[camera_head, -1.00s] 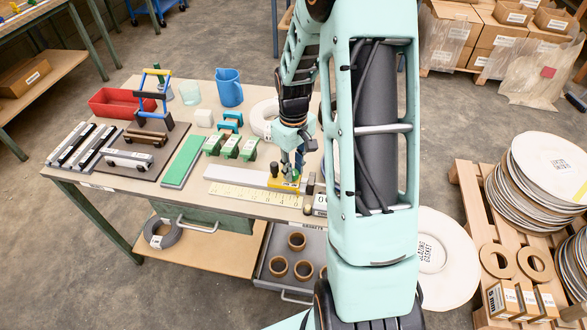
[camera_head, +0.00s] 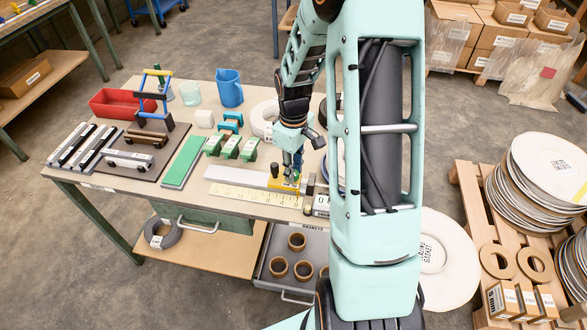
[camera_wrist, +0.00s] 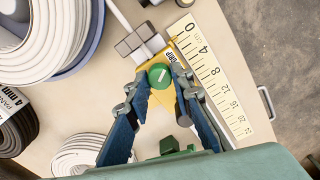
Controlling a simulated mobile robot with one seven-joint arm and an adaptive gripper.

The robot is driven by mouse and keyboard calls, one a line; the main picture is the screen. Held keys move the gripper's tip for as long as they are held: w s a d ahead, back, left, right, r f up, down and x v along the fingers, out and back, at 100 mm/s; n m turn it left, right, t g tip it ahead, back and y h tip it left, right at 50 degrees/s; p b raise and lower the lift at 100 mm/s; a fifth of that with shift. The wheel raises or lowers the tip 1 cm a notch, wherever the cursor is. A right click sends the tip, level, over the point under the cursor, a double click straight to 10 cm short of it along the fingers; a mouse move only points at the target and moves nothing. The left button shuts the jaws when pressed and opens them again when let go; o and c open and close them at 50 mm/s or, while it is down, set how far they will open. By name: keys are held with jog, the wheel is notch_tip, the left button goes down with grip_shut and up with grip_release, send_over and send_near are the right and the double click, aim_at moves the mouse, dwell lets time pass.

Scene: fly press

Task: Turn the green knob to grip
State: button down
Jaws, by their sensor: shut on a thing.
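The green knob (camera_wrist: 160,76) sits on a yellow block in the wrist view, with a pale line across its top. The yellow block (camera_wrist: 181,65) carries the label GRIP beside the knob. My gripper (camera_wrist: 159,77) has its two blue fingers on either side of the knob and is shut on it. In the head view my gripper (camera_head: 293,171) reaches down to the yellow block (camera_head: 284,186) near the table's front edge. The knob is hidden there by the gripper.
A yellow ruler (camera_wrist: 208,75) lies beside the block. White coils (camera_wrist: 50,35) lie at the left in the wrist view. Green blocks (camera_head: 230,147), a blue jug (camera_head: 229,87) and a red tray (camera_head: 122,102) stand on the table (camera_head: 110,186).

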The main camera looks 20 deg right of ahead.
jog(key=c, duration=2)
grip_release()
notch_tip(320, 180, up, 12)
jog(key=shift+r, duration=0.1)
